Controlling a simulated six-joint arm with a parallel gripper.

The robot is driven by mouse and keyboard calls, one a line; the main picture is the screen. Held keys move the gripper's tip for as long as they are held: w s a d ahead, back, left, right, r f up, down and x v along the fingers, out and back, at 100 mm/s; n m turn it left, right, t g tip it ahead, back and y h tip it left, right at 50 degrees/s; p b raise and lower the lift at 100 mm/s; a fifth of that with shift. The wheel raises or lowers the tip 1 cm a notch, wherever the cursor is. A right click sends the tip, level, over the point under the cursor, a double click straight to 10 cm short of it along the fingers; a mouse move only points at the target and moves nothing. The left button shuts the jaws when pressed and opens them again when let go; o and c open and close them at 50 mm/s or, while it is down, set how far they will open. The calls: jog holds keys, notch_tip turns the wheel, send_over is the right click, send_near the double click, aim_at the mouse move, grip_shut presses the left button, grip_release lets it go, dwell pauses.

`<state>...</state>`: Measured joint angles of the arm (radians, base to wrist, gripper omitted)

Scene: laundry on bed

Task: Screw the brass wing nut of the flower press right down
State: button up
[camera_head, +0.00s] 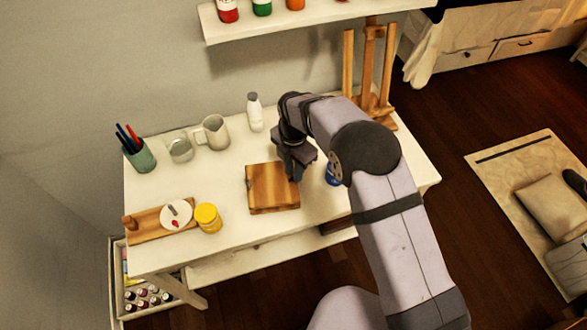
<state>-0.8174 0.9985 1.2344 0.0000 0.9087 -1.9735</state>
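The flower press (268,190) is a square of brown wooden boards lying flat on the white table, near its front edge. My gripper (294,176) points down at the right edge of the press, over or beside its upper right part. The fingertips are small and dark here, and I cannot tell whether they are open or shut. The brass wing nut does not show; the gripper may hide it. My arm comes in from the lower right.
A blue container (331,175) stands close right of the gripper, partly behind my arm. A yellow jar (208,217) and a wooden tray (150,224) are left. A white bottle (255,113), jug (213,132) and green pen cup (138,156) stand behind. The table (232,178) is clear left of the press.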

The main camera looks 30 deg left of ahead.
jog(key=shift+f, duration=0.4)
jog(key=shift+c, duration=0.6)
grip_shut()
jog(key=shift+m, duration=0.4)
